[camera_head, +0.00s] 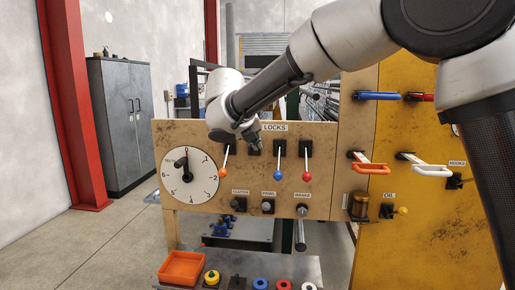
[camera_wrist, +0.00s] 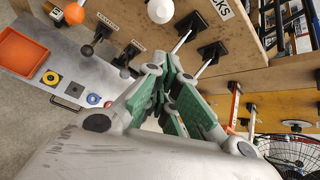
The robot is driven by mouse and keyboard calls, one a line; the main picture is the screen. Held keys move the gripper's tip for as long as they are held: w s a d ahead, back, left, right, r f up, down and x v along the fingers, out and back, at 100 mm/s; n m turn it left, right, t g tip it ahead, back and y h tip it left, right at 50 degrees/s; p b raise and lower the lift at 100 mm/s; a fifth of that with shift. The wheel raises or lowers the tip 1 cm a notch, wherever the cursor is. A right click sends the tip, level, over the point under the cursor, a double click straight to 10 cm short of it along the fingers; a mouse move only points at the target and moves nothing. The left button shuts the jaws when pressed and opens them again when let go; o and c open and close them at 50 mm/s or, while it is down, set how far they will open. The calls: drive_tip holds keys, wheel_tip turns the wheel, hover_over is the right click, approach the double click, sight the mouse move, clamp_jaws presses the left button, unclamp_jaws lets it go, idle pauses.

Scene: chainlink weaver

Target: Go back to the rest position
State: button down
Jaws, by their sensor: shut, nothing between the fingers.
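My gripper (camera_head: 254,138) is in front of the wooden lock panel (camera_head: 330,195), near the top of the row of lock levers and just below the LOCKS label. In the wrist view its green-padded fingers (camera_wrist: 168,72) are shut with nothing between them. My arm reaches from the upper right across to the panel. My gripper partly hides one black mount. I cannot tell whether it touches anything.
A numbered dial (camera_head: 190,185) is left of the levers, with several labelled knobs below. An orange tray (camera_head: 181,268) and small round parts lie on the lower shelf. A yellow panel (camera_head: 430,220) with projecting handles stands right. Open floor (camera_head: 90,245) lies left.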

wheel_tip(320, 180, up, 4)
drive_tip(key=s, duration=0.2)
drive_tip(key=s+d+f+m+g, duration=0.2)
drive_tip(key=s+f+m+g, duration=0.15)
drive_tip(key=f+m, duration=0.5)
drive_tip(key=s+d+f+m, duration=0.1)
drive_tip(key=s+d+m, duration=0.8)
drive_tip(key=d, duration=0.5)
drive_tip(key=s+d+f+m+g+y, duration=0.1)
drive_tip(key=s+d+m, duration=0.9)
drive_tip(key=d+m, duration=0.2)
drive_tip(key=s+d+f+m+g+y, duration=0.1)
drive_tip(key=s+d+m, duration=0.8)
drive_tip(key=d, duration=0.7)
drive_tip(key=shift+s+d+m, duration=0.15)
drive_tip(key=shift+s+m, duration=0.1)
drive_tip(key=shift+m, duration=0.4)
drive_tip(key=shift+f, duration=0.1)
